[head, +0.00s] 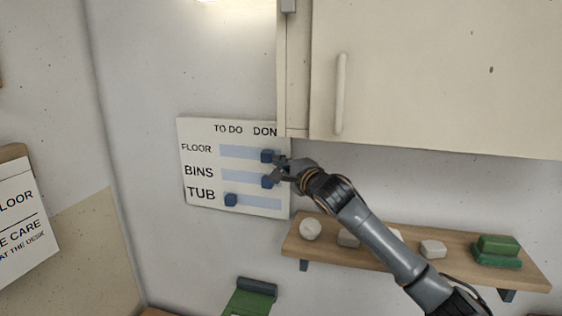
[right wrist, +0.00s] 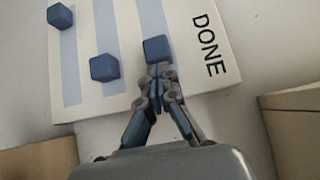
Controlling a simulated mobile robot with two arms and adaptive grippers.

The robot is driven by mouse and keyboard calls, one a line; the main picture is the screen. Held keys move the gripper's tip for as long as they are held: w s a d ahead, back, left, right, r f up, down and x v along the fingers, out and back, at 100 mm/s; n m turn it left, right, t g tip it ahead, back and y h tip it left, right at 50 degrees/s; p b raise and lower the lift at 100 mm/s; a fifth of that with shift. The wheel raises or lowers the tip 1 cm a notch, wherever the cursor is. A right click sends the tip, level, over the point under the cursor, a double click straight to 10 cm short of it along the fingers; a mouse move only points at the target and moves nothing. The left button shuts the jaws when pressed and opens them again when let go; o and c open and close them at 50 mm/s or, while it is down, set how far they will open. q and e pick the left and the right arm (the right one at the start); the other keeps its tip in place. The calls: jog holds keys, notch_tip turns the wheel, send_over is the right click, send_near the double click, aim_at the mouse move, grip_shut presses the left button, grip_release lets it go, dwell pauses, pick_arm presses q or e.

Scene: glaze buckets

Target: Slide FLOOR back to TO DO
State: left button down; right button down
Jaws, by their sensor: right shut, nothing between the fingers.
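A white board (head: 200,128) on the wall has rows FLOOR, BINS and TUB under TO DO and DONE. The blue FLOOR knob (head: 267,155) is at the DONE end of its pale slot, and shows in the right wrist view (right wrist: 156,48). The BINS knob (head: 267,182) is also at the DONE end; the TUB knob (head: 231,200) is at the TO DO end. My right gripper (head: 281,167) is shut and empty at the board's right edge. Its tips (right wrist: 157,70) are right by the FLOOR knob on its DONE side; I cannot tell whether they touch. My left gripper is out of view.
A cream cabinet (head: 430,75) overhangs just right of the board, partly covering the end of DONE. The wall left of the board is clear.

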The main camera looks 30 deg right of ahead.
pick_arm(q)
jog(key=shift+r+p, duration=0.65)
pick_arm(e)
send_near(230, 152)
jog(key=w, duration=0.4)
jog(key=shift+w+d+r, duration=0.1)
jog(key=shift+d+r, duration=0.05)
jog(key=shift+d, duration=0.05)
